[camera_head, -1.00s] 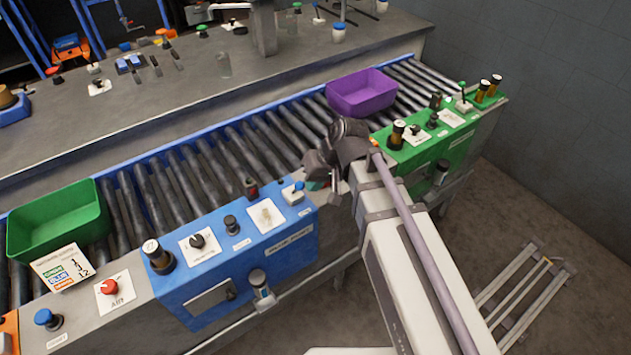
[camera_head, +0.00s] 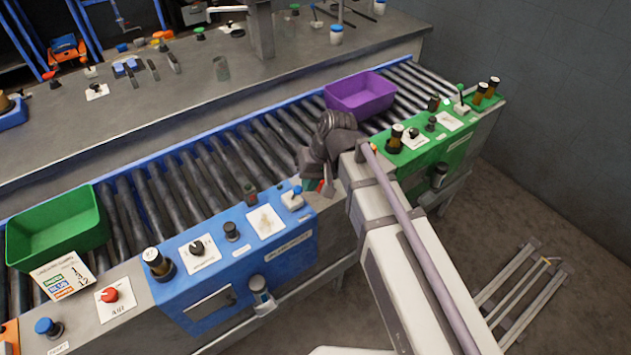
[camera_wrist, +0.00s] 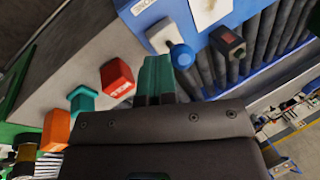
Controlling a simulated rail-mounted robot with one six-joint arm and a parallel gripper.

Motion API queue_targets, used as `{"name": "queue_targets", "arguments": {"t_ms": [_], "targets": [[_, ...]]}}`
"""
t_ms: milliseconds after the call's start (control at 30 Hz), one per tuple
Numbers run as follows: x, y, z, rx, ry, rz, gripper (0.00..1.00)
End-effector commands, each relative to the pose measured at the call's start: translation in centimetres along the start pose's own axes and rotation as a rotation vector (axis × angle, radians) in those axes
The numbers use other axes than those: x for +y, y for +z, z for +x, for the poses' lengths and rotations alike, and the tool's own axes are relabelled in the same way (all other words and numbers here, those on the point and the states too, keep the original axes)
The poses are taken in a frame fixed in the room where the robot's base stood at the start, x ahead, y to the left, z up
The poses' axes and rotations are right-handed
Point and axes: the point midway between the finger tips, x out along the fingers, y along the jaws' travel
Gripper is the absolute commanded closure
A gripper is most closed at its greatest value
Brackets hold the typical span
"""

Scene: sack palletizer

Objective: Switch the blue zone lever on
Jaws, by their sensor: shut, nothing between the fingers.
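The blue zone lever (camera_head: 294,198) stands on a white base at the right end of the blue control panel (camera_head: 280,262). In the wrist view its round blue knob (camera_wrist: 182,57) leans out from the white base, toward the rollers. My gripper (camera_head: 310,184) is shut and empty, close to the right of the lever in the head view. In the wrist view the teal fingers (camera_wrist: 158,65) lie together just left of the knob. I cannot tell whether they touch it. My wrist hides part of the area behind it.
Red (camera_wrist: 117,78), teal (camera_wrist: 82,102) and orange (camera_wrist: 56,130) blocks are close to the fingers on the grey surface. A dark post (camera_wrist: 228,41) stands beside the lever. A purple bin (camera_head: 360,97) and a green bin (camera_head: 55,240) sit on the roller conveyor (camera_head: 215,165).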

Motion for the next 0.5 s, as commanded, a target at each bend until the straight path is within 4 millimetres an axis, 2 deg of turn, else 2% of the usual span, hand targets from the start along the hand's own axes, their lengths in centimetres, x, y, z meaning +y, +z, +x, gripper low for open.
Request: {"name": "queue_targets", "arguments": {"t_ms": [500], "targets": [[-1.6,-4.0,-0.3,-0.002,0.0,-0.001,1.0]]}}
